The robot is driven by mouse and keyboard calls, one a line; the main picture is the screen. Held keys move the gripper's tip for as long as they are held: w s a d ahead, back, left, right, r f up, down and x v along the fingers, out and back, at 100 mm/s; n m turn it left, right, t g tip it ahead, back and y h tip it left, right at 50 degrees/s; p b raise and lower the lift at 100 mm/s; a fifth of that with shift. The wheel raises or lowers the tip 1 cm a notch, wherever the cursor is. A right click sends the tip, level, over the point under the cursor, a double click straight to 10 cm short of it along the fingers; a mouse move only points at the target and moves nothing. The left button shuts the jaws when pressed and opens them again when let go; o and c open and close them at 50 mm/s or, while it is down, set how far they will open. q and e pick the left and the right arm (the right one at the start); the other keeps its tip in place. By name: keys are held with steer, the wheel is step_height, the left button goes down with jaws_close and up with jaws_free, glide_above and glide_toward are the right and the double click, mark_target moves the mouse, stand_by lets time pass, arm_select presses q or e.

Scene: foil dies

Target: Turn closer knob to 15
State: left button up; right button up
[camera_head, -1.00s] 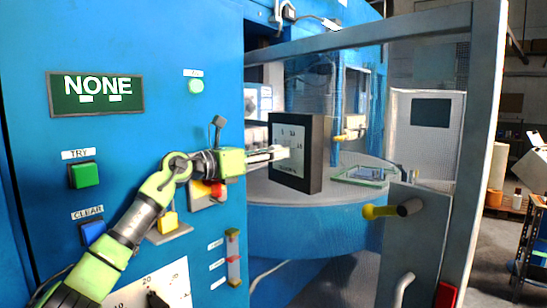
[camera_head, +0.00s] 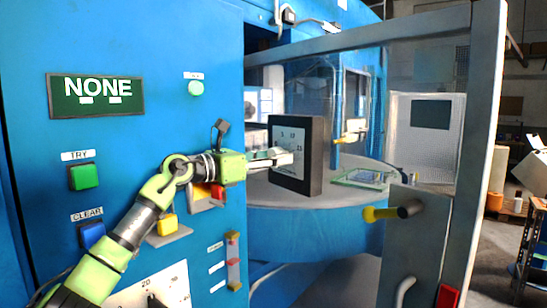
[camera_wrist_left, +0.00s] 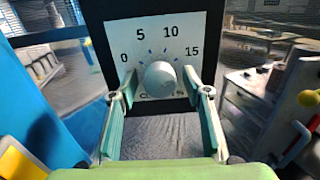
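The black box (camera_head: 313,152) with a white dial face stands on the round blue-edged table inside the machine. In the left wrist view its pale round knob (camera_wrist_left: 160,78) sits below the numbers 0, 5, 10 and 15. The label under the knob is mostly hidden, and I cannot read a pointer on the knob. My left gripper (camera_head: 285,157) is in front of the dial face. In the left wrist view its two fingers (camera_wrist_left: 160,82) stand apart, one on each side of the knob, with narrow gaps. My right gripper is not in view.
The blue panel at left carries a green TRY button (camera_head: 84,176), a blue CLEAR button (camera_head: 92,234) and a sign reading NONE (camera_head: 96,95). Another dial (camera_head: 165,282) is at the bottom. The open door frame (camera_head: 474,150) with a yellow-tipped handle (camera_head: 390,212) stands at right.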

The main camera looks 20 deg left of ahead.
arm_select(q)
steer(key=shift+s+a+r, duration=0.1)
steer(key=shift+r, duration=0.05)
steer(key=v, duration=0.7)
steer(key=shift+s+a, duration=0.1)
stand_by(0.5)
